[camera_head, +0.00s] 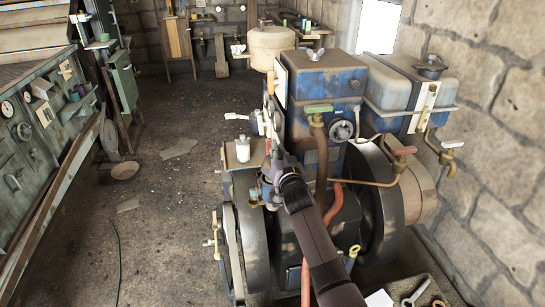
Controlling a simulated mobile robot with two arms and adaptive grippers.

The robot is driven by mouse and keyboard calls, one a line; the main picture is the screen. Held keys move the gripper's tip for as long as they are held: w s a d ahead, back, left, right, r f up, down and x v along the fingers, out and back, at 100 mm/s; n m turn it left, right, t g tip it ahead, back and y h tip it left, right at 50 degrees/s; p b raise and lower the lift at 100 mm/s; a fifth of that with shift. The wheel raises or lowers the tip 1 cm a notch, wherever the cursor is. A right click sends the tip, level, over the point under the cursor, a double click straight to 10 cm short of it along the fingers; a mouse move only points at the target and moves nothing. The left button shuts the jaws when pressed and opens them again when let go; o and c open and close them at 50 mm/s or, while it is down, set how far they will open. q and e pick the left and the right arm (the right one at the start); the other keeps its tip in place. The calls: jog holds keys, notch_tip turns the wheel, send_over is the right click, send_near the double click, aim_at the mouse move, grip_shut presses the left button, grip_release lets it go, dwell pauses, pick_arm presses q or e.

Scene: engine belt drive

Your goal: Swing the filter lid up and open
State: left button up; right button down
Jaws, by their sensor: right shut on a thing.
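My right gripper (274,150) reaches up from the lower middle to the left side of the blue engine (324,85). It is shut, with its fingers small and partly merged with the parts around them. The filter lid cannot be made out clearly; what the fingers hold there is mostly hidden by the gripper and looks to be part of the lid. A small blue housing (266,188) sits just below and left of the gripper, partly covered by it. My left gripper is not in view.
A grey-blue tank (402,90) and stone wall are at the right. The floor (165,200) at the left is mostly open.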

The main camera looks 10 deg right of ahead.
jog(key=d+m, duration=0.1)
jog(key=d+r+m, duration=0.1)
jog(key=shift+d+m+p, duration=0.3)
jog(key=shift+d+p, duration=0.05)
jog(key=shift+d+f+m, duration=0.15)
jog(key=shift+d+m, duration=1.05)
jog(key=c, duration=1.8)
grip_release()
jog(key=shift+d+f, duration=0.1)
jog(key=shift+d, duration=0.15)
jog(key=shift+o, duration=0.6)
jog(key=shift+a, duration=0.1)
jog(key=shift+a, duration=0.2)
jog(key=shift+s, duration=0.15)
jog(key=s, duration=1.1)
jog(key=shift+s, duration=0.4)
